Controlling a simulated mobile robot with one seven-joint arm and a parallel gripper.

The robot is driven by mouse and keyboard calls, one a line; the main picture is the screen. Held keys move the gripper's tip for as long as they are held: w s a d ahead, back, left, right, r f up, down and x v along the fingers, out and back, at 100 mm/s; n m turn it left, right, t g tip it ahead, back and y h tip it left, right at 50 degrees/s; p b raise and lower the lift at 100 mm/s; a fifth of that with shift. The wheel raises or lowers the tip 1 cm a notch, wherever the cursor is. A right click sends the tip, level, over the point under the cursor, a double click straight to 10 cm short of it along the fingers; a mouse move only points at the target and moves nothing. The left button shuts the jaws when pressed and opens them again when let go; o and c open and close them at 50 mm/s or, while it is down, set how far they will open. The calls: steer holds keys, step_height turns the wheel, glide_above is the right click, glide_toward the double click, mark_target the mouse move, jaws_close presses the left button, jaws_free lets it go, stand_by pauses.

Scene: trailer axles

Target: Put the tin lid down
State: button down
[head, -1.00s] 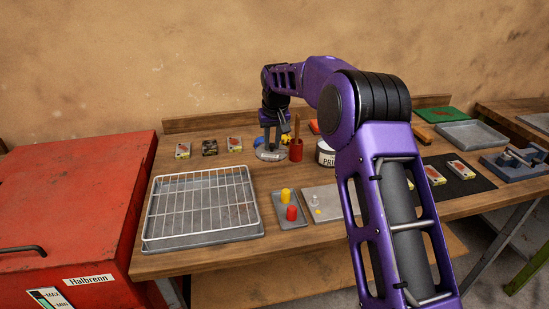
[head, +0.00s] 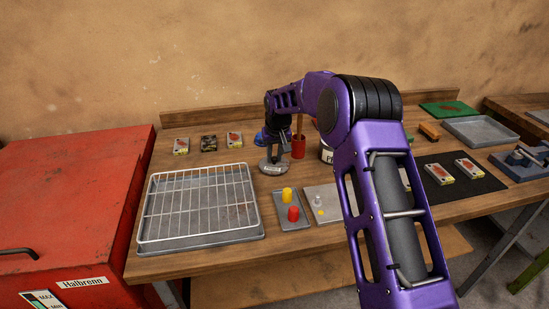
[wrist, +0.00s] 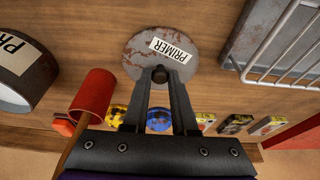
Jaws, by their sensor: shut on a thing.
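The tin lid (head: 270,167) is a round grey disc with rust patches and a white PRIMER label. In the wrist view the lid (wrist: 140,52) lies beyond my fingertips, with its dark knob between them. My gripper (wrist: 160,75) is shut on that knob. In the head view my gripper (head: 273,153) points down onto the lid, left of the red cup. The lid is at or close above the bench top; I cannot tell if it touches. The open primer tin (wrist: 24,72) stands apart from it, partly behind my arm in the head view (head: 327,154).
A wire rack on a tray (head: 200,235) and a small tray (head: 292,222) with yellow and red pieces lie nearer. Several small boxes (head: 208,143) line the back left. Bare wood lies around the lid.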

steer(key=shift+f, duration=0.35)
steer(key=shift+f, duration=0.25)
steer(key=c, duration=0.7)
jaws_free()
steer(key=shift+r, duration=0.1)
steer(key=v, duration=1.2)
steer(key=shift+s+r, duration=0.1)
steer(key=shift+r, duration=0.05)
